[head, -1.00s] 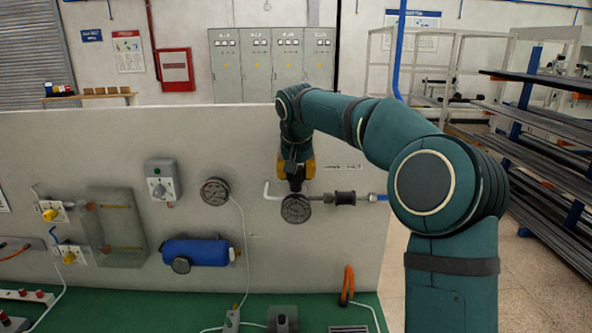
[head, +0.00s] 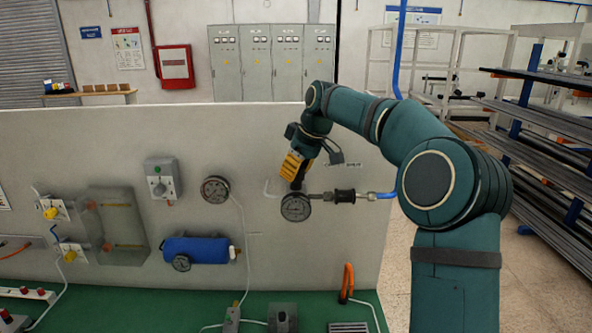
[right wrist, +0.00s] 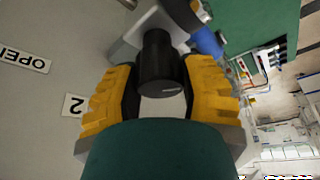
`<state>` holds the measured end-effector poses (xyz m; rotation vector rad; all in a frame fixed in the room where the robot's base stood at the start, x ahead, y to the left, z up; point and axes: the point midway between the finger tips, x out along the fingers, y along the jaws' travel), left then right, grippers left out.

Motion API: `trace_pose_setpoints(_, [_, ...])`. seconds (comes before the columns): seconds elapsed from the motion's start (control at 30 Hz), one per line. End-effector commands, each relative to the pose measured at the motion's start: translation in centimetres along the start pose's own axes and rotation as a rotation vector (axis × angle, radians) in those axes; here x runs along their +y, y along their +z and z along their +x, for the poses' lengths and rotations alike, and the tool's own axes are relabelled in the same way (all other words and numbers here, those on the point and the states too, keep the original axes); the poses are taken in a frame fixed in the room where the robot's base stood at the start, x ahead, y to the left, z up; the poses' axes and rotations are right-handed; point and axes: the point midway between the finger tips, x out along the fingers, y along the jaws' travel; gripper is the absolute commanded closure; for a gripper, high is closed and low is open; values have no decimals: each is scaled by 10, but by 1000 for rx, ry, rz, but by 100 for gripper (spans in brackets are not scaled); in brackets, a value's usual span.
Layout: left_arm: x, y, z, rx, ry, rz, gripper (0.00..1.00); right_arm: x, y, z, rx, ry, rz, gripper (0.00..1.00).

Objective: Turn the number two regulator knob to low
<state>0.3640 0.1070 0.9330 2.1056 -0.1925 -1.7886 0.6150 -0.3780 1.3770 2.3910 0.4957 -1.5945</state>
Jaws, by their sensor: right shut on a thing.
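The black regulator knob (right wrist: 160,62) sits between the yellow-padded fingers of my right gripper (right wrist: 158,80) in the right wrist view. The fingers are shut on its sides. A small pale mark shows on the knob's near end. A tag reading "2" (right wrist: 73,105) is on the panel beside it. In the head view my right gripper (head: 296,181) slants down to the regulator, just above a round gauge (head: 296,207), and mostly hides the knob. My left gripper is not in view.
The upright grey panel (head: 100,140) also carries a second gauge (head: 215,189), a grey switch box (head: 161,179), a blue cylinder (head: 196,250) and yellow-handled valves (head: 50,213).

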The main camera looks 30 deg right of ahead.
Motion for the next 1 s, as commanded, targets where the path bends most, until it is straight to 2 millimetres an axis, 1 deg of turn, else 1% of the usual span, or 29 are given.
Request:
trace_pose_setpoints(0.3, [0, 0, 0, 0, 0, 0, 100, 0, 0, 2, -3, -115, -268, 94])
trace_pose_setpoints(0.5, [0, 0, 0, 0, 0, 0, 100, 0, 0, 2, -3, -173, -409, 94])
trace_pose_setpoints(0.7, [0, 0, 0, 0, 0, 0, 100, 0, 0, 2, -3, -213, -507, 94])
trace_pose_setpoints(1.0, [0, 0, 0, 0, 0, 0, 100, -1, 1, 2, -4, -242, -574, 94])
